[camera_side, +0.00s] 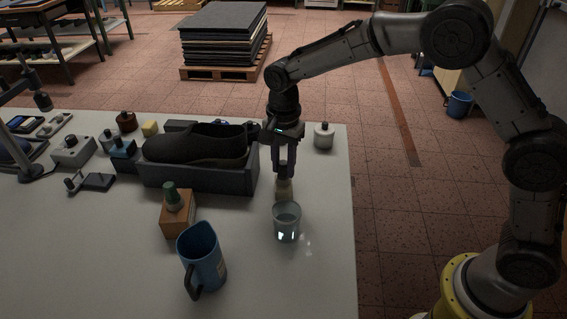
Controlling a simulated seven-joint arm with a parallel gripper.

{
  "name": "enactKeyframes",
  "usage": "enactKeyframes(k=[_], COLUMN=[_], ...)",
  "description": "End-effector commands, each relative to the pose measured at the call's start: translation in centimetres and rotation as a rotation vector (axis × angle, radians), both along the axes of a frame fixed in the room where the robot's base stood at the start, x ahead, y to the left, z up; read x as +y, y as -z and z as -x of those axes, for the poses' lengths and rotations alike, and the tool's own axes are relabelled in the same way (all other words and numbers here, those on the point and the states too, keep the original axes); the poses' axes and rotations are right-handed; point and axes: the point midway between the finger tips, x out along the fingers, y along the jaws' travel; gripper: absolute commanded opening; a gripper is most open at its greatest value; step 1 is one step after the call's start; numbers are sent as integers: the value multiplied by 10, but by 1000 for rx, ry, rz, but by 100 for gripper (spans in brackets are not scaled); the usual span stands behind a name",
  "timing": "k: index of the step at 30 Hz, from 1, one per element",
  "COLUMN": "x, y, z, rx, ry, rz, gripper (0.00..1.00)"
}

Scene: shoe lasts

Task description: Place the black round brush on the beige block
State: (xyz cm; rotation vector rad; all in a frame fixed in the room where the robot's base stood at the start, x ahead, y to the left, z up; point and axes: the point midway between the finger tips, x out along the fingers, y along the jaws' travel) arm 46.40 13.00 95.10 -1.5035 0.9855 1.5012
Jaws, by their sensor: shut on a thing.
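My gripper (284,177) points straight down over the white table, right of the grey shoe tray. Its fingers are close together on a small dark thing, which I take to be the black round brush; the fingers hide most of it.
A clear glass (286,222) stands close in front of my gripper. A dark shoe (195,145) lies in a grey tray (200,180) to the left.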

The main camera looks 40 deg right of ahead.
Motion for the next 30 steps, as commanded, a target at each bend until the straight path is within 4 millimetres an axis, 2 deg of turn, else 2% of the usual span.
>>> enactKeyframes(k=[1,2,6,15,19,23,30], x=[0,0,0,0,0,0,0], y=[2,2,2,1,-8,-29,-79], z=[0,0,0,0,0,-1,-1], rx=[2,1,1,1,-1,-4,-5], ry=[0,0,0,0,0,0,0], rz=[1,0,0,0,0,-1,-1], gripper=[0,36,62,63,63,63,63])
